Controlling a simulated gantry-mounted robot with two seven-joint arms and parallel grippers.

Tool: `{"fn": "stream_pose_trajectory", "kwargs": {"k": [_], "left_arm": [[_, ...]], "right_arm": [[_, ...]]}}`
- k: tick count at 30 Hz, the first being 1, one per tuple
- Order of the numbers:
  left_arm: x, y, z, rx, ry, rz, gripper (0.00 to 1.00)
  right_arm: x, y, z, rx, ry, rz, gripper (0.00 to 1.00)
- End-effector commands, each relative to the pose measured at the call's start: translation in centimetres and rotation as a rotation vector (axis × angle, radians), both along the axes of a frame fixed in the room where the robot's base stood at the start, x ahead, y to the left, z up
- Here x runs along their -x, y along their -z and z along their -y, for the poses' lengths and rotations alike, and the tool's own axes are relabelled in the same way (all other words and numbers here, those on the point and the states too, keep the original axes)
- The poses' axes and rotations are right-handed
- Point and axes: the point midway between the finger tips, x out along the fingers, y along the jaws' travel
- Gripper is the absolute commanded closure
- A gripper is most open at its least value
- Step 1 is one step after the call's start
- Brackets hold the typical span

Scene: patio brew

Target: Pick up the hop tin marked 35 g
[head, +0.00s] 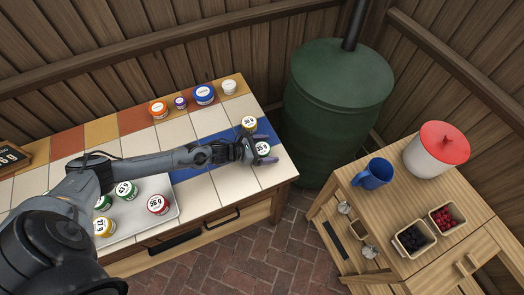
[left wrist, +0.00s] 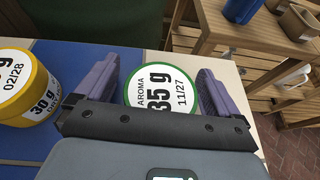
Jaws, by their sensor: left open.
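The hop tin marked 35 g (left wrist: 162,92) has a white lid and a green rim. In the left wrist view it stands between the two purple fingers of my open left gripper (left wrist: 157,80), with small gaps visible on both sides. A yellow tin marked 30 g (left wrist: 22,88) stands just left of the left finger; in the head view this yellow tin (head: 249,123) is behind the gripper. My right gripper is not in view.
A tray (head: 172,216) holds several tins under my left arm. Orange, purple, blue and white tubs (head: 205,94) line the table's back edge. A green barrel (head: 335,110) stands beyond the right end. A wooden side table (head: 390,205) holds a blue mug (head: 375,174) and berry boxes.

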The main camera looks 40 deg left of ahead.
Motion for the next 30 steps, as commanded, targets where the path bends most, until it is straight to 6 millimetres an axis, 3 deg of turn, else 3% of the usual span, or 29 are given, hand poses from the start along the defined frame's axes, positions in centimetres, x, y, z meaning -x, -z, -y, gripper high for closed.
{"fn": "stream_pose_trajectory", "kwargs": {"k": [2, 11, 23, 30], "left_arm": [[0.0, 0.0, 0.0, 0.0, 0.0, 0.0, 0.13], [0.0, 0.0, 0.0, 0.0, 0.0, 0.0, 0.59], [0.0, -0.6, 0.0, 0.0, 0.0, 0.001, 0.6], [0.0, -3.3, -0.1, -0.002, 0.001, 0.002, 0.6]], "right_arm": [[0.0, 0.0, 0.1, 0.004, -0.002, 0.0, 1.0], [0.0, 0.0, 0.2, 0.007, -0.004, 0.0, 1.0], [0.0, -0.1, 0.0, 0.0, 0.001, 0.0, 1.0], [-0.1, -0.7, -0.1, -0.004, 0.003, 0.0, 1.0]]}}
